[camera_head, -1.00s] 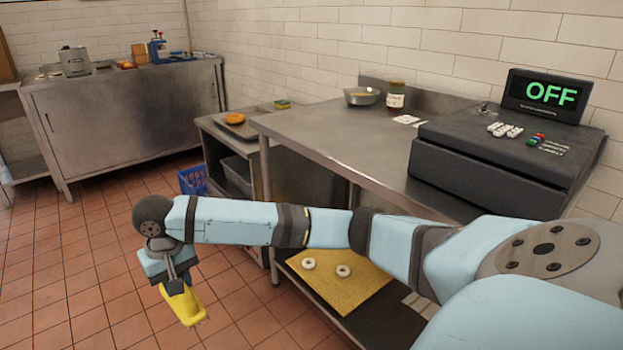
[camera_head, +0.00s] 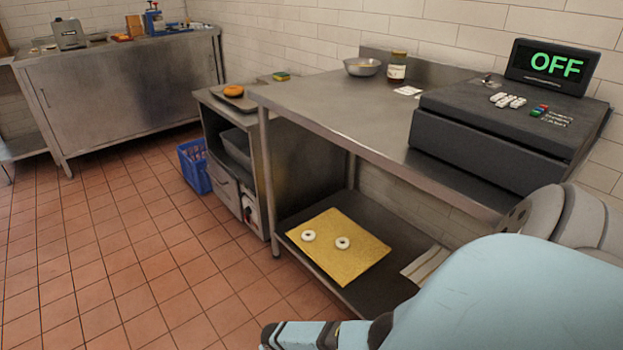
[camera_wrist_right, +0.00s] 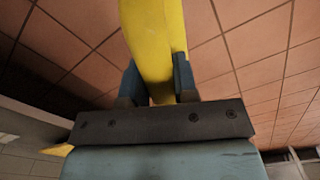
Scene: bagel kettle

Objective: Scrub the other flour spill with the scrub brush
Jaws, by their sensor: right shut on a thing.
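The yellow scrub brush (camera_wrist_right: 155,40) is in the right wrist view, between the two fingers of my right gripper (camera_wrist_right: 158,85). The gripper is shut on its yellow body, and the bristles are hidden. Tiled floor shows behind the brush. In the head view my right arm comes in at the lower right, and its gripper and the brush are out of the picture. My left gripper is in neither view. I cannot make out a flour spill on the visible floor or tables.
A steel table (camera_head: 335,115) bears a black register (camera_head: 500,125), a bowl (camera_head: 362,67) and a jar (camera_head: 397,66). Two bagels lie on a yellow board (camera_head: 345,265) on the lower shelf. A blue crate (camera_head: 195,168) stands on the floor. The floor at left is clear.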

